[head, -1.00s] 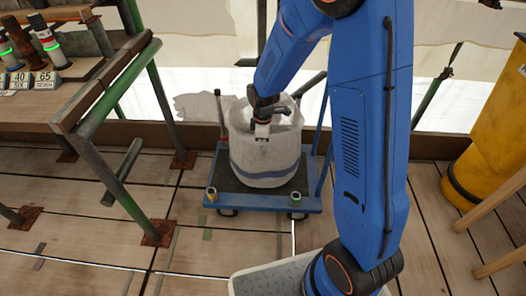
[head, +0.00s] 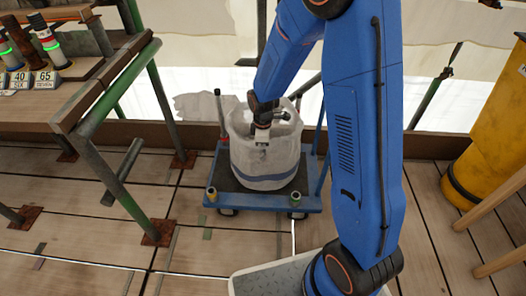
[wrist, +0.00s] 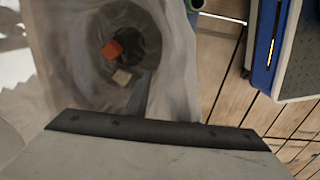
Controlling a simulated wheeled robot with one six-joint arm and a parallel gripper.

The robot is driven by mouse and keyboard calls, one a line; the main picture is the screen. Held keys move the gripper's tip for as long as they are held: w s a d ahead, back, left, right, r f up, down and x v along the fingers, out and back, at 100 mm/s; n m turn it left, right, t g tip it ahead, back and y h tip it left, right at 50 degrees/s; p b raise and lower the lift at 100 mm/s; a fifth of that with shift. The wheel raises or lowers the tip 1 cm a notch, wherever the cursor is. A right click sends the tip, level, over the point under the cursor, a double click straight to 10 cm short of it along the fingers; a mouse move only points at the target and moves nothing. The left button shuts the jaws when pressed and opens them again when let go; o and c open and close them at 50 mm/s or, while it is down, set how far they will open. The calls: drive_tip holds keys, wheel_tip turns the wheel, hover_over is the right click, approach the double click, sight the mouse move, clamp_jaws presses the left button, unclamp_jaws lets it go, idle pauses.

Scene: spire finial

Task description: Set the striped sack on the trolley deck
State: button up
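The striped sack (head: 278,158) is a whitish open-topped bag with a grey-blue band low on its side. It stands upright on the dark deck of the blue trolley (head: 226,179) in the head view. My gripper (head: 262,139) points down at the sack's rim, close against its wall. In the wrist view the sack's open mouth (wrist: 85,60) shows an orange block and a tan block inside. A dark bar of my gripper (wrist: 150,128) crosses the lower wrist view. Its fingertips are too small and hidden to show whether they hold the fabric.
A bench with green-framed legs (head: 120,95) and several labelled cylinders stands at the left. A yellow drum (head: 480,140) and wooden rails stand at the right. The plank floor (head: 110,240) in front of the trolley is mostly clear.

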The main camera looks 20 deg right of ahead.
wheel_tip(320, 180, up, 12)
drive_tip(key=shift+f, duration=0.15)
drive_tip(key=s+d+r+m+t, duration=0.1)
drive_tip(key=s+d+r+m, duration=0.3)
drive_tip(key=s+r, duration=0.3)
drive_tip(key=s+d+r+m+t, duration=0.2)
drive_tip(key=s+d+r+m, duration=0.1)
drive_tip(key=s+r, duration=0.45)
drive_tip(key=s+d+r+m+t, duration=0.1)
drive_tip(key=s+r+m, duration=0.1)
drive_tip(key=s, duration=0.5)
drive_tip(key=s+d+r+m, duration=0.1)
drive_tip(key=s+d+m, duration=0.1)
drive_tip(key=s+m, duration=0.3)
drive_tip(key=shift+s+d+r+t, duration=0.3)
drive_tip(key=shift+s+r+t, duration=0.1)
drive_tip(key=shift+s, duration=1)
